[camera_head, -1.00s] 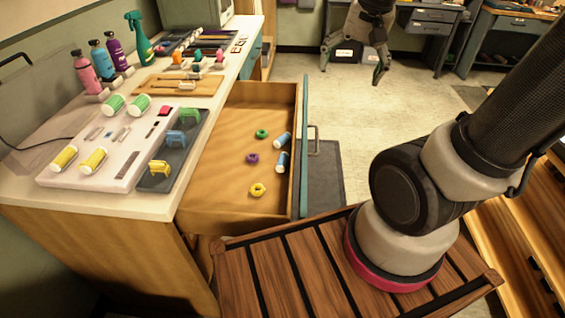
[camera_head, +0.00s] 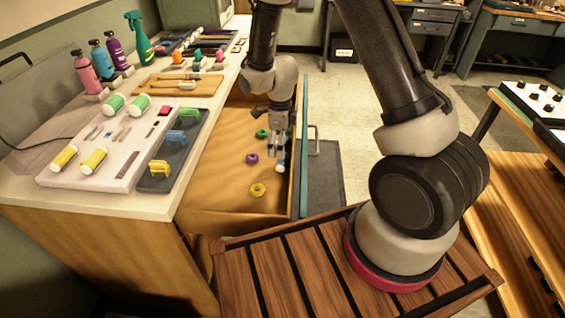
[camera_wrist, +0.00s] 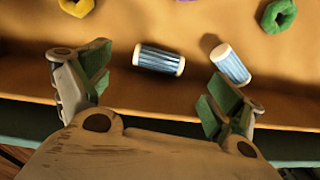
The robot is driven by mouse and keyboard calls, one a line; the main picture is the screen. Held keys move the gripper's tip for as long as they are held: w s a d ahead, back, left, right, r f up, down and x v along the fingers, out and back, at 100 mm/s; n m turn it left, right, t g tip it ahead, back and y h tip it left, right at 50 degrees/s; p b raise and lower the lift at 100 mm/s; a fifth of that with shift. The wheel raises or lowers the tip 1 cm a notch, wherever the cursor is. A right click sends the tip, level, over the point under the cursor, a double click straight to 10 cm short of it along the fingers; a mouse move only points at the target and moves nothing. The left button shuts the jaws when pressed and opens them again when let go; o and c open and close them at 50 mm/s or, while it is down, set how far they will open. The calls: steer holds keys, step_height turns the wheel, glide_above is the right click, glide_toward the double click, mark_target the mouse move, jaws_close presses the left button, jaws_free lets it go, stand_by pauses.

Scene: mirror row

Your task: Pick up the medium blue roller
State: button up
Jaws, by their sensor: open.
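Two blue rollers with white ends lie in the open drawer, and I cannot tell for sure which is the medium one. In the wrist view, one blue roller (camera_wrist: 158,59) lies crosswise in the gap ahead of my fingers. The other blue roller (camera_wrist: 231,65) lies tilted close to the right fingertip. My gripper (camera_wrist: 158,70) is open and empty, its green-padded fingers spread wide. In the head view, my gripper (camera_head: 279,140) is low over the drawer and hides most of the rollers; only part of one roller (camera_head: 280,168) shows.
The drawer (camera_head: 225,212) also holds a green ring (camera_head: 261,133), a purple ring (camera_head: 252,158) and a yellow ring (camera_head: 258,190). Its front panel (camera_head: 303,180) is close on the right. The counter (camera_head: 150,205) on the left carries a white tray with green and yellow rollers, and bottles.

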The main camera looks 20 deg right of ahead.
mark_target(283, 162)
steer(key=f, duration=0.6)
steer(key=shift+w+a+f, duration=0.1)
steer(key=shift+w+a, duration=0.05)
steer(key=shift+a, duration=0.1)
steer(key=c, duration=1.1)
